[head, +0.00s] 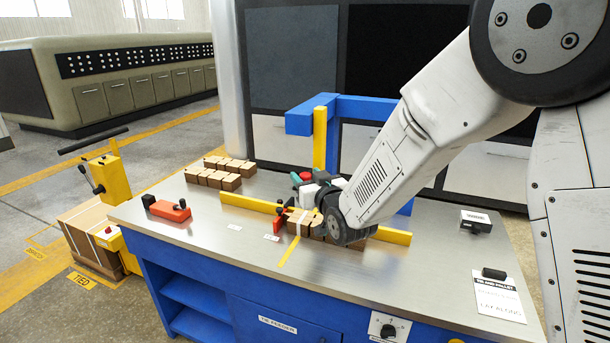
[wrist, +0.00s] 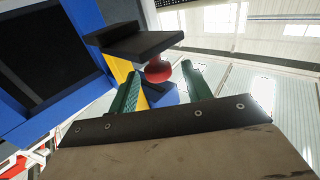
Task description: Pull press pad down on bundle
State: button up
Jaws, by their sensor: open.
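My gripper (head: 303,181) is open above the bundle on the table. In the wrist view its two green fingers (wrist: 161,72) stand apart on either side of a red knob (wrist: 157,71). I cannot tell whether either finger touches the knob. A dark flat plate, which looks like the press pad (wrist: 135,42), shows beside the knob. The bundle (head: 302,222) is a row of brown blocks with a pale band around it, lying on the table by a yellow rail. My arm hides part of the bundle and most of the press.
A blue overhead frame with a yellow post (head: 320,135) stands behind my gripper. A yellow rail (head: 250,204) crosses the steel table (head: 190,245). Small brown blocks (head: 214,178) sit at the back left, and a red tool (head: 170,210) lies left.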

jog(key=shift+x, duration=0.85)
jog(key=c, duration=0.7)
notch_tip(320, 180, down, 12)
jog(key=o, duration=0.7)
jog(key=shift+r, duration=0.1)
jog(key=v, duration=0.7)
jog(key=shift+s+d, duration=0.25)
jog(key=shift+s, duration=0.1)
